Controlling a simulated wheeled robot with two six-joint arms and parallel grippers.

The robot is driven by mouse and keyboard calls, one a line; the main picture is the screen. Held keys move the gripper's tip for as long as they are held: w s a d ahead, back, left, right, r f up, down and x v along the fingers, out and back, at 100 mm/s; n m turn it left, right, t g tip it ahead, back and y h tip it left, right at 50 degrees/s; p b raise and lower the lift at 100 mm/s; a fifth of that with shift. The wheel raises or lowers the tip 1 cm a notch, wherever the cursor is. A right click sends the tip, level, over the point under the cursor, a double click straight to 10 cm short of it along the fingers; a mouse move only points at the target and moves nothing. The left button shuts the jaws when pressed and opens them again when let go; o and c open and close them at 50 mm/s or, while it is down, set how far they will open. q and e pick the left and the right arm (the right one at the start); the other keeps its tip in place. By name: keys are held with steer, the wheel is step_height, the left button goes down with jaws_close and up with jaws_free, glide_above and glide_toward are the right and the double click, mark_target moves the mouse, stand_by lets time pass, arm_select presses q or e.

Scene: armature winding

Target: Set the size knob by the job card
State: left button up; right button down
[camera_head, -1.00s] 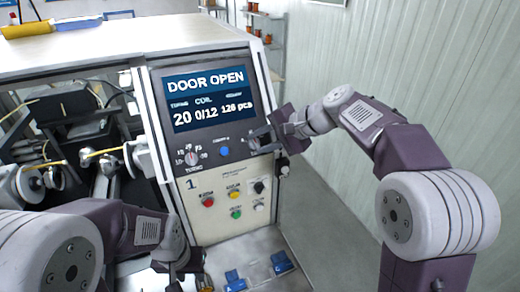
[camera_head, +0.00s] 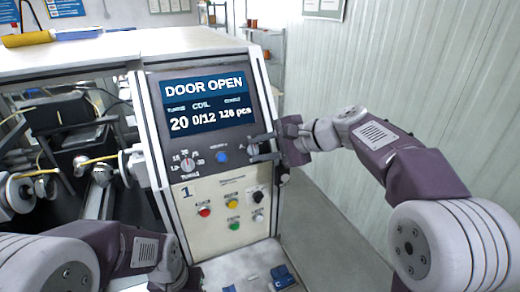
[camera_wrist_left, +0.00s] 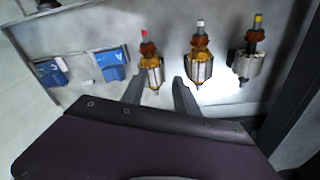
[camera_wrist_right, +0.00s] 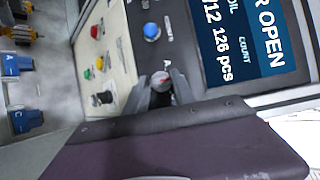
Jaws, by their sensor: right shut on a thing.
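The size knob (camera_wrist_right: 161,80), a small round dial with a red pointer mark, sits between the fingertips of my right gripper (camera_wrist_right: 161,90) in the right wrist view. My right gripper (camera_head: 256,149) is shut on it at the right of the machine panel; its scale is mostly hidden. The screen (camera_head: 207,100) reads DOOR OPEN, 20, 0/12 and 126 pcs. My left gripper (camera_wrist_left: 158,90) is open and empty, its fingers apart, with a red-topped armature (camera_wrist_left: 150,66) beyond them. I cannot make out a job card.
The turns knob (camera_head: 188,165) is at the panel's left, with a blue button (camera_head: 222,157) beside it. Below are red (camera_head: 204,212), yellow and green buttons and a black selector (camera_head: 258,196). Blue bins (camera_wrist_left: 112,64) and more armatures (camera_wrist_left: 200,64) stand below. Floor at right is clear.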

steer(key=c, duration=1.1)
jaws_free()
steer(key=shift+w+f, duration=0.1)
steer(key=shift+w, duration=0.05)
steer(key=shift+o, duration=0.2)
steer(key=b+v, duration=0.1)
steer(key=v, duration=0.8)
